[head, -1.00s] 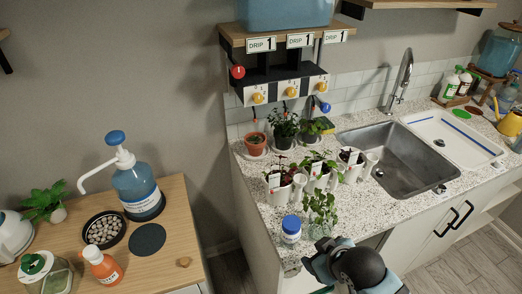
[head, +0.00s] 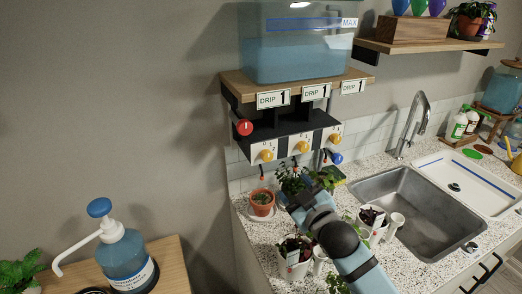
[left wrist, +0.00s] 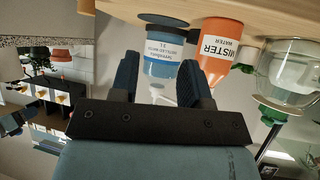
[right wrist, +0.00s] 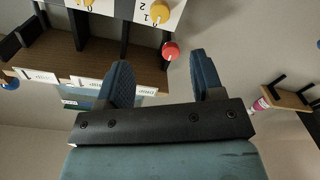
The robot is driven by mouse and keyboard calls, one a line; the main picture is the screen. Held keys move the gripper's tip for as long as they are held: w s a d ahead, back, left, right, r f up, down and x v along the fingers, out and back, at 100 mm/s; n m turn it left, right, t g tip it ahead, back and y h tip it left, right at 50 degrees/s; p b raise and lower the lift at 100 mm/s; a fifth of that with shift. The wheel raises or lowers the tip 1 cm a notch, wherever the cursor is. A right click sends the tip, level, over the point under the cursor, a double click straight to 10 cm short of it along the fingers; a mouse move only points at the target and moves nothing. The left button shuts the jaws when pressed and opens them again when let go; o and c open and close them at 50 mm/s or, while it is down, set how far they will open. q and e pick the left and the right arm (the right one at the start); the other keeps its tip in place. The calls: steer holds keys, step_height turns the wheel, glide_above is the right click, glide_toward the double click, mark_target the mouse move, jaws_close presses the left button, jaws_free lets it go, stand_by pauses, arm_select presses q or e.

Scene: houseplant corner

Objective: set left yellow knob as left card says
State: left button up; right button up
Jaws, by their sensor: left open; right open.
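The left yellow knob (head: 266,155) sits on a white plate marked with small numbers, under the shelf; its pointer is too small to read. The left card (head: 272,99) above it reads DRIP 1. My right gripper (head: 292,197) is open and empty, below and in front of the knob row. In the right wrist view, upside down, a yellow knob (right wrist: 160,10) and the red ball knob (right wrist: 171,51) show beyond my open jaws (right wrist: 160,72). My left gripper (left wrist: 157,70) is open and empty; it shows only in the left wrist view.
Other yellow knobs (head: 303,147) and a blue ball knob (head: 336,158) sit right of the left knob. The blue tank (head: 295,50) stands on the shelf above. Potted plants (head: 262,202) crowd the counter below. The pump bottle (head: 122,255) stands on the wooden table at left.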

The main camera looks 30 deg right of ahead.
steer(key=p, duration=0.1)
glide_toward(269, 158)
steer(key=w+p, duration=0.1)
steer(key=w, duration=0.6)
steer(key=shift+w, duration=1.15)
arm_select(q)
steer(key=shift+s+r, duration=0.2)
steer(key=shift+r, duration=0.8)
arm_select(e)
steer(key=c, duration=0.9)
